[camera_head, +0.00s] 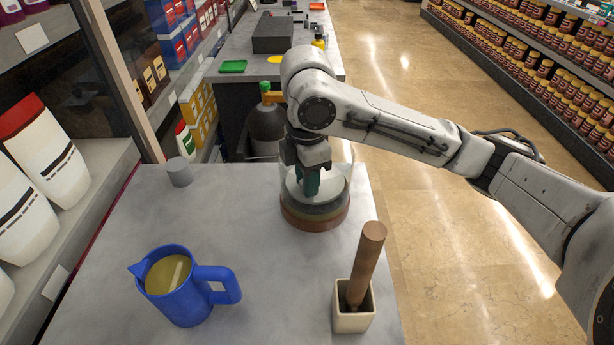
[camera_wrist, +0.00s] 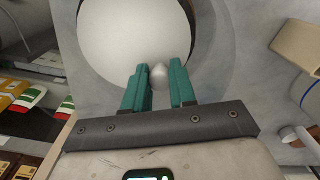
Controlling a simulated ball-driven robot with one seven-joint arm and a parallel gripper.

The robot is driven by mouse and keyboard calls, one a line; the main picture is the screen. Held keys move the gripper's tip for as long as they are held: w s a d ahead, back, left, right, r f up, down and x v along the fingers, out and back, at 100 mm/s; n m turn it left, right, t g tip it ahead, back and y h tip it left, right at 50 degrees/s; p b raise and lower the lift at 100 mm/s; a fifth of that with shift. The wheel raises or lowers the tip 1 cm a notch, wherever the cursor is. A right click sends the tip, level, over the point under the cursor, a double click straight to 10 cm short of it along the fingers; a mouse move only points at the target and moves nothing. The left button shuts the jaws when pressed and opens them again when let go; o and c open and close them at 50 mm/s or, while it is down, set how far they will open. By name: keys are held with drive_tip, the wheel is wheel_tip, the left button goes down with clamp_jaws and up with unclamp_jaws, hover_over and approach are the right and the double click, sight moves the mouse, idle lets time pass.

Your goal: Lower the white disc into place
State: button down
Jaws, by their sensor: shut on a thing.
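The white disc (camera_wrist: 130,38) fills the top of the wrist view, with a small light knob (camera_wrist: 158,75) near its lower edge. My gripper (camera_wrist: 158,84) has its green fingers on either side of that knob and is shut on it. In the head view my gripper (camera_head: 309,190) points down over the white disc (camera_head: 327,187), which lies within a round stacked base (camera_head: 315,213) with a brown lower band and a clear upper rim. The gripper hides part of the disc, and I cannot tell whether the disc is fully seated.
A blue jug (camera_head: 180,285) with yellowish liquid stands at the front left. A square holder (camera_head: 352,308) with a brown rod (camera_head: 366,262) stands at the front right. A small grey cylinder (camera_head: 179,171) is at the back left. The middle of the table (camera_head: 240,235) is clear.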

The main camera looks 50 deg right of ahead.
drive_tip(key=shift+f, duration=0.45)
idle(0.5)
drive_tip(key=c, duration=0.8)
unclamp_jaws()
drive_tip(key=shift+c, duration=0.2)
drive_tip(key=shift+f, duration=0.1)
drive_tip(key=shift+a+r+p, duration=0.2)
drive_tip(key=shift+r+p, duration=3.6)
drive_tip(key=shift+r, duration=0.65)
drive_tip(key=r+p, duration=0.5)
drive_tip(key=shift+d+r, duration=0.2)
drive_tip(key=shift+d, duration=0.05)
